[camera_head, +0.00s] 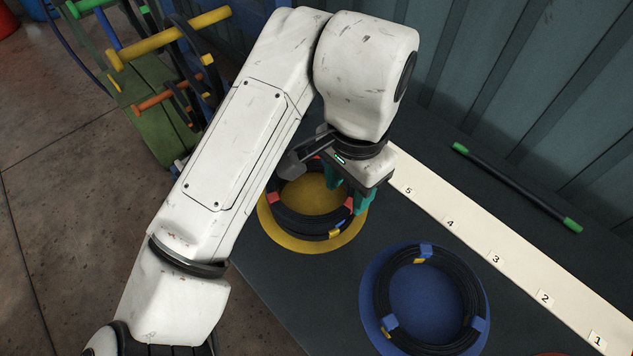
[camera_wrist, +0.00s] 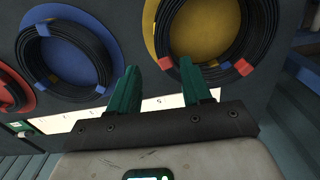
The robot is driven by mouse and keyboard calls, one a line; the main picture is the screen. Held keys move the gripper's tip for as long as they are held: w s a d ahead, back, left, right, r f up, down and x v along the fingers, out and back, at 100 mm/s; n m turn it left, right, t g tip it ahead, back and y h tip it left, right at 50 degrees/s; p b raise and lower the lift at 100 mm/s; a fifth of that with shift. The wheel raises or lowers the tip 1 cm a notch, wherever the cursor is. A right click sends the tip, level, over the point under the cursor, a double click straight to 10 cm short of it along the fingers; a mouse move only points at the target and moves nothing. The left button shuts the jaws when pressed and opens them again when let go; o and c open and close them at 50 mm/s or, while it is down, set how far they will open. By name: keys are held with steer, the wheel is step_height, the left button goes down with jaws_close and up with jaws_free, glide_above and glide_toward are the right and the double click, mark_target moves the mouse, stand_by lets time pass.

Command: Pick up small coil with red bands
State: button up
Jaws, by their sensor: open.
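The coil with red bands (camera_head: 289,221) is a black ring lying flat on a yellow disc (camera_head: 266,233) on the dark table. It also carries a blue and a yellow tag. My gripper (camera_head: 348,190) is over the coil's right side, its teal fingers pointing down, open and empty. In the wrist view the coil (camera_wrist: 206,75) is at the upper right, and the open fingertips (camera_wrist: 158,68) are by its near rim. I cannot tell whether the fingers touch it or how deep they reach. My arm hides the coil's left edge and my wrist its far part.
A coil with blue bands (camera_head: 463,285) lies on a blue disc (camera_head: 370,290) at the lower right. A white numbered strip (camera_head: 470,235) and a black rod with green ends (camera_head: 515,187) lie behind. A rack with coloured pegs (camera_head: 150,105) stands at the upper left. A ribbed wall closes the back.

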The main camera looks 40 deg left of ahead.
mark_target(342, 209)
steer(key=shift+a+f+p, duration=0.2)
steer(key=shift+f+p, duration=0.1)
steer(key=shift+f, duration=2.5)
steer(key=shift+c, duration=0.5)
jaws_close()
